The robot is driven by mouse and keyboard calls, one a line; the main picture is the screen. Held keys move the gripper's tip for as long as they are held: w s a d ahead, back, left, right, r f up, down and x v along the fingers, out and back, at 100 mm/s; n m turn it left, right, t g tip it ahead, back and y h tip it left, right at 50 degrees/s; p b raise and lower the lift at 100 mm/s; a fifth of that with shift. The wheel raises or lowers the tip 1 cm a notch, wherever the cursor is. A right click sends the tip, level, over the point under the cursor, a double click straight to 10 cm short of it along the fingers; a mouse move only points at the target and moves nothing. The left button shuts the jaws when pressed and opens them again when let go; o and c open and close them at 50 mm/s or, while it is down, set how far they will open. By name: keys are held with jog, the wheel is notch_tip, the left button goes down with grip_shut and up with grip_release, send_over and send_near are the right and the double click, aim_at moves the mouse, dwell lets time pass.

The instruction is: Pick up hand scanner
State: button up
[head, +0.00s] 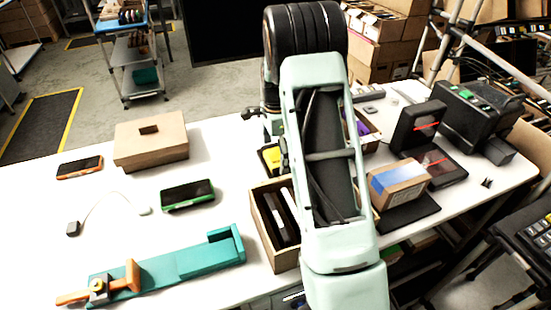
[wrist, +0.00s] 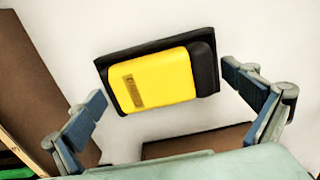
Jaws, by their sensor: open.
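A yellow and black boxy device (wrist: 155,82), which I take to be the hand scanner, lies slightly tilted on a pale surface in the wrist view. My gripper (wrist: 164,86) is open. Its blue-padded fingers stand to the lower left and the right of the device, with visible gaps on both sides. In the head view my arm hides the gripper.
Brown cardboard (wrist: 42,75) stands close at left in the wrist view. A carton with dark and white items (head: 262,222) is nearer me. A blue-taped box (head: 398,183) is right.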

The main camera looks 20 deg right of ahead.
jog(key=c, duration=0.8)
jog(key=shift+r, duration=0.1)
